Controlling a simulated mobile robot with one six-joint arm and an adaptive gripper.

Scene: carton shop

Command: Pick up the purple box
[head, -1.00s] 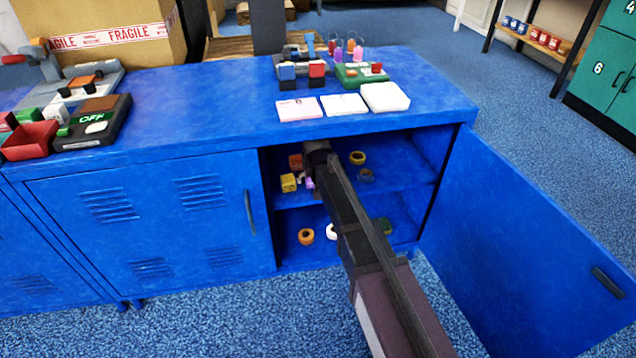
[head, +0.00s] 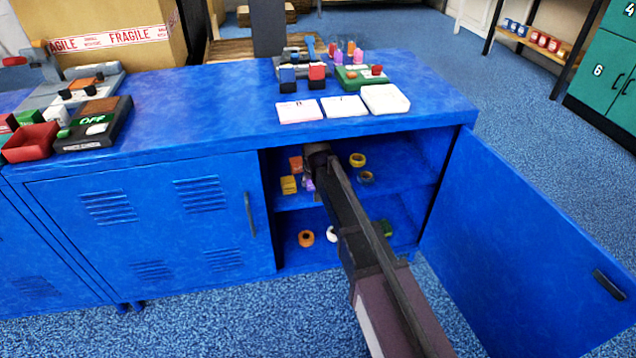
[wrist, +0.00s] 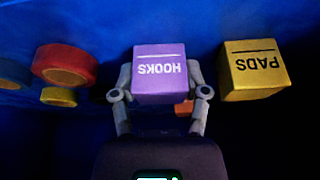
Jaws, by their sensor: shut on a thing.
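The purple box (wrist: 160,80), marked "HOOKS" upside down in the wrist view, sits between the two fingers of my gripper (wrist: 160,92). The fingers are shut on its sides. In the head view a small part of the purple box (head: 310,184) shows beside my arm, on the upper shelf inside the open blue cabinet. My arm hides most of it and the gripper there. I cannot tell whether the box touches the shelf.
A yellow "PADS" box (wrist: 254,70) stands close to the right of the purple box in the wrist view. Tape rolls, one red (wrist: 66,66), lie to its left. The open cabinet door (head: 530,235) stands to the right. The blue cabinet top (head: 215,105) is above my gripper.

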